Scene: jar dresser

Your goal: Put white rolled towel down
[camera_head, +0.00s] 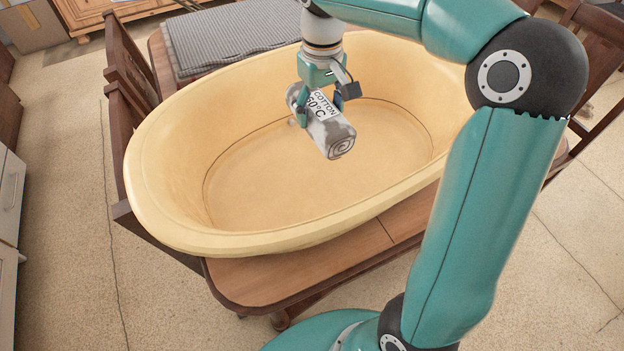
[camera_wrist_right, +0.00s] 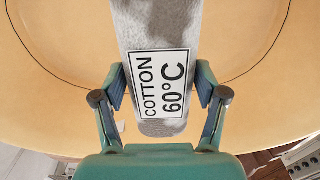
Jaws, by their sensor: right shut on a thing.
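The white rolled towel (camera_head: 336,139) is a grey-white roll with a spiral end and a label reading "COTTON 60°C". My right gripper (camera_head: 320,108) is shut on it from above, with a finger on each side. The towel is over the inside of a large yellow oval tub (camera_head: 160,190); I cannot tell whether it touches the tub floor. In the right wrist view the towel (camera_wrist_right: 155,30) runs between the fingers of the right gripper (camera_wrist_right: 160,85), label facing the camera, with the yellow tub (camera_wrist_right: 50,95) behind. My left gripper is not in view.
The tub stands on a wooden table (camera_head: 270,280) and covers most of it. A grey ribbed folded mat (camera_head: 225,38) lies at the table's far left. Wooden chairs (camera_head: 128,75) stand close by. The tub's floor (camera_head: 265,185) around the towel is empty.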

